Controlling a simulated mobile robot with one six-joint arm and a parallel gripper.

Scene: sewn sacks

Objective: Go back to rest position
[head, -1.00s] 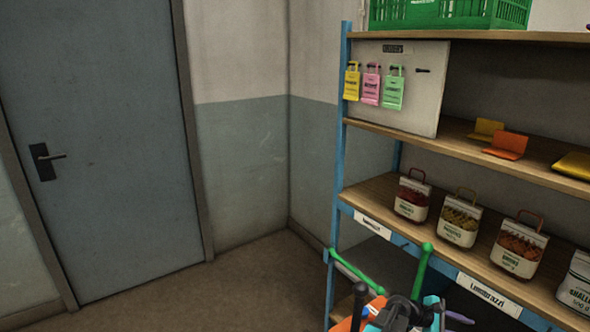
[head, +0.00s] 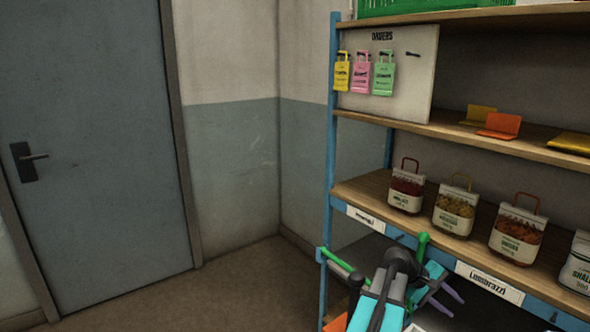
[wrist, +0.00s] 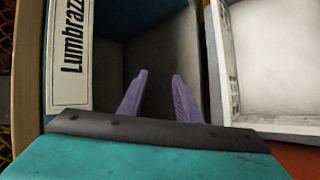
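My gripper (head: 447,298) is at the lower middle of the head view, in front of the blue shelf unit (head: 333,140) and below the board with the sack shelf. In the wrist view my gripper (wrist: 158,92) has two purple fingers spread apart with nothing between them. The fingers point toward a dark grey surface (wrist: 115,65) beside a "Lumbrazzi" label (wrist: 72,55). No sack is in my gripper.
Several sacks with handles, such as a red one (head: 406,190), stand on the middle shelf. Three small tags (head: 361,75) hang on a board (head: 410,95). A white box (wrist: 275,60) lies right of my fingers. A door (head: 85,140) and bare floor (head: 160,295) are at left.

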